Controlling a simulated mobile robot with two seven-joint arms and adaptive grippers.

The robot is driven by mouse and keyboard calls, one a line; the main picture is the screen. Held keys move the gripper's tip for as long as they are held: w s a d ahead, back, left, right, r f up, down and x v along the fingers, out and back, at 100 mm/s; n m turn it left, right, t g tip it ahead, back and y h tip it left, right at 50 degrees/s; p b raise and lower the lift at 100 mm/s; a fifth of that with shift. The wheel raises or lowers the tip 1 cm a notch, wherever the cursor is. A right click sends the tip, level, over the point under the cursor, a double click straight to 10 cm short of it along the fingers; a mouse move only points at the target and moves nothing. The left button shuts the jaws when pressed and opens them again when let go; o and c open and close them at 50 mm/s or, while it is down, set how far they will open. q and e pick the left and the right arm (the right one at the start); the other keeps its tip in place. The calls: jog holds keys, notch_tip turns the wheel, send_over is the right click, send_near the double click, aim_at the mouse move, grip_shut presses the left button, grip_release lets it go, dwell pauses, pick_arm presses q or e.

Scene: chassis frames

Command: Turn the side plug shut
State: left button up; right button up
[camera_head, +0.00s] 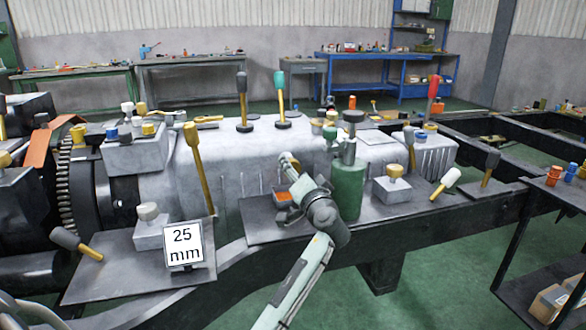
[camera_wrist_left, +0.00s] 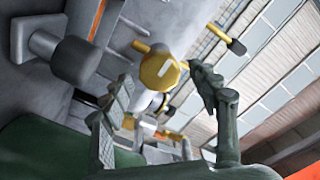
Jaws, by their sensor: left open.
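A yellow round cap (camera_wrist_left: 160,68) with a white mark on its face shows between the fingers of my left gripper (camera_wrist_left: 160,80) in the left wrist view. The gripper is open. I cannot tell whether its fingers touch the cap. Several knobbed blocks stand in the head view, among them a grey block with a yellow-topped knob (camera_head: 393,188) and one with a pale knob (camera_head: 148,234). I cannot tell for sure which is the side plug. An arm of mine reaches up the middle of the head view, beside a green cylinder (camera_head: 347,188). My right gripper is not identifiable.
The grey housing (camera_head: 250,165) carries several upright handles. A small orange tray (camera_head: 283,198) lies on the dark plate by the arm. A sign reading 25 mm (camera_head: 184,245) stands at the left. Dark chassis rails (camera_head: 490,215) run to the right.

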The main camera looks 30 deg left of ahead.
pick_arm(q)
jog(key=v, duration=0.9)
jog(key=shift+s+d, duration=0.25)
